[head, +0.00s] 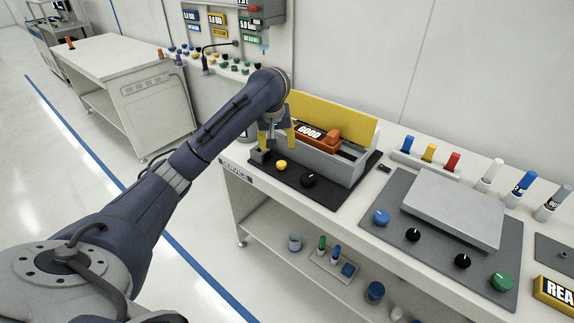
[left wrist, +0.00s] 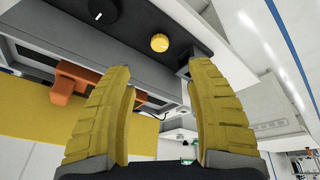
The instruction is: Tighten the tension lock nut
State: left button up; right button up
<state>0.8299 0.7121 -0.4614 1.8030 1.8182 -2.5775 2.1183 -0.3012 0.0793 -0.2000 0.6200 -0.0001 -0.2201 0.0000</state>
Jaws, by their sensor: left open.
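My left gripper (head: 277,144) is open, with its two yellow fingers apart over the left end of a grey machine (head: 347,166). In the left wrist view the open fingers (left wrist: 160,78) have nothing between them. A yellow knob (head: 280,165) and a black knob (head: 308,180) sit on the machine's dark front plate. The yellow knob also shows just beyond the fingertips in the left wrist view (left wrist: 160,43), apart from them. A small dark block (head: 260,156) stands left of the yellow knob. I cannot tell which part is the tension lock nut. My right gripper is out of view.
The machine has a raised yellow cover (head: 335,118) and an orange part (head: 328,135) beside a GOOD sign (head: 310,131). To the right, a grey plate (head: 454,211) lies among several knobs. Coloured markers stand behind. A shelf (head: 300,262) below holds small containers.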

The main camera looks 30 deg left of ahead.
pick_arm(q)
jog(key=d+r+m, duration=0.1)
jog(key=r, duration=0.1)
send_near(281, 164)
jog(key=shift+w+d+f+y, duration=0.15)
jog(key=shift+f+y, duration=0.1)
jog(key=shift+f, duration=0.25)
jog(key=shift+w+d+f+y, duration=0.15)
jog(key=shift+f+y, duration=0.1)
jog(key=shift+f, duration=0.3)
jog(key=shift+x, duration=4.1)
jog(key=shift+w, duration=0.1)
jog(key=shift+r, duration=0.1)
grip_shut()
